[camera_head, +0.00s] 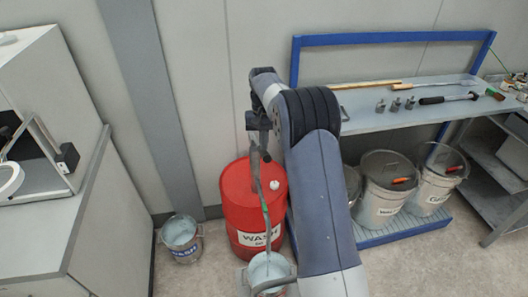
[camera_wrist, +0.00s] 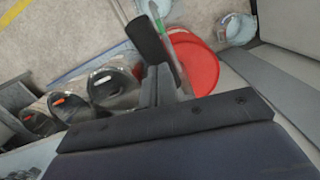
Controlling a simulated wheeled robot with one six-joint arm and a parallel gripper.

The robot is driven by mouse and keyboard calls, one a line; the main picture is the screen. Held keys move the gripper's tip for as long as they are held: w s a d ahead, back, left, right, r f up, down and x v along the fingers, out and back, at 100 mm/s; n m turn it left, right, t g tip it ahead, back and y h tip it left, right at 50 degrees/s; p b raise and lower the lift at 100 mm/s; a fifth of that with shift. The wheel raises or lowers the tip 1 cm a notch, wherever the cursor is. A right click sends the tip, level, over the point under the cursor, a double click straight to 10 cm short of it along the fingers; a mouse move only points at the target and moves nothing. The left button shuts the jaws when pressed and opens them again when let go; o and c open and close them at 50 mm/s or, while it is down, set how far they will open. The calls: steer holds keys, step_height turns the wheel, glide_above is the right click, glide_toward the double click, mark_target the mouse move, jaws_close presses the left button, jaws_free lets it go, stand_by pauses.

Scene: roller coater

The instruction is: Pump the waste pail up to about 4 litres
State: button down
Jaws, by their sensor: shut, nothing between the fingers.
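A red drum (camera_head: 234,212) with a white label stands left of my arm in the head view; it also shows in the wrist view (camera_wrist: 203,68). A thin upright pump part with a green section (camera_head: 265,207) runs down in front of the drum. Its lower end reaches a pail (camera_head: 246,281) on the floor in front. That pail's label is hidden and its liquid level cannot be read. My gripper (camera_head: 264,150) is shut and empty, above the drum close to the pump; contact cannot be told.
Lidded metal cans (camera_head: 378,210) stand on a blue rack behind and right of my arm. A shelf (camera_head: 365,118) above holds tools and small metal parts. A grey cabinet (camera_head: 85,225) stands at left.

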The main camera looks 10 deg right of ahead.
mark_target(258, 144)
step_height(258, 144, down, 4)
steer(key=shift+f+b, duration=0.2)
steer(key=shift+b, duration=0.7)
steer(key=shift+w+r+p, duration=0.15)
steer(key=shift+r+p, duration=0.1)
steer(key=shift+p, duration=0.2)
steer(key=shift+w+d+r+p, duration=0.15)
steer(key=shift+w+r+p, duration=0.25)
steer(key=shift+w+p, duration=0.75)
steer(key=shift+p, duration=0.4)
steer(key=shift+w+f, duration=0.15)
steer(key=shift+w, duration=0.05)
